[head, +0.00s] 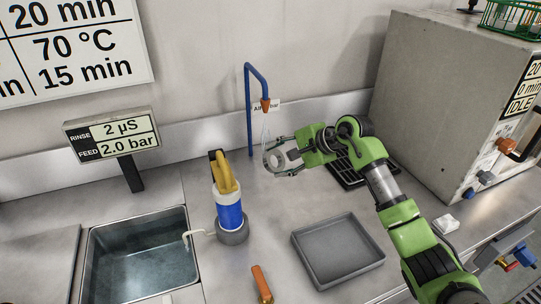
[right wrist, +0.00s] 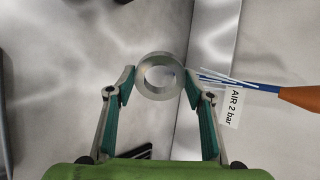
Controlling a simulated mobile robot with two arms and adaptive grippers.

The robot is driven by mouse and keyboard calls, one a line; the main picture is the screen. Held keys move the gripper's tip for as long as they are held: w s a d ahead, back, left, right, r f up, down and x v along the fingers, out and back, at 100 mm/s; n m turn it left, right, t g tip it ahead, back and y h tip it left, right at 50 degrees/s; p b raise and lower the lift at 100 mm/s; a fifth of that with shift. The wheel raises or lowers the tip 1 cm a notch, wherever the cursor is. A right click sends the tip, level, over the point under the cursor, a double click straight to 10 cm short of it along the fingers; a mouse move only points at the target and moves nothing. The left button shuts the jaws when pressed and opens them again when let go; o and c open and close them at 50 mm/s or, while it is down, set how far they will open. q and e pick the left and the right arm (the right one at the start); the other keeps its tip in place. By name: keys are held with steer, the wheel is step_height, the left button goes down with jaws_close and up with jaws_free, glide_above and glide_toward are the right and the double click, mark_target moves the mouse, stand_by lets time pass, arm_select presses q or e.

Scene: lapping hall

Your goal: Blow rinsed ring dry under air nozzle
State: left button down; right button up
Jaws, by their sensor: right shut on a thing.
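My right gripper (head: 281,160) is shut on a grey metal ring (head: 277,159) and holds it above the counter, below the air nozzle. In the right wrist view the ring (right wrist: 160,57) sits between the two fingertips (right wrist: 160,80), its hole facing the camera. The air nozzle (head: 265,105) is an orange tip on a bent blue pipe by the back wall. Pale streaks run from the tip toward the ring. In the right wrist view the nozzle (right wrist: 298,97) is at the right, with streaks ending close to the ring's edge. My left gripper is out of view.
A sink (head: 142,255) is at the left, beside a blue-and-white bottle with a yellow top (head: 228,195). An empty grey tray (head: 337,250) lies in front of my right arm. A black grate (head: 350,172) lies behind the arm. A large grey machine (head: 440,85) stands at the right.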

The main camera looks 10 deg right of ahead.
mark_target(275, 172)
steer(key=s, duration=0.4)
steer(key=shift+s+d, duration=0.1)
steer(key=shift+d, duration=0.3)
steer(key=s, duration=0.3)
steer(key=s+d, duration=0.1)
steer(key=s, duration=0.1)
steer(key=shift+s+r+b, duration=0.1)
steer(key=shift+s+b, duration=0.1)
steer(key=shift+b, duration=0.15)
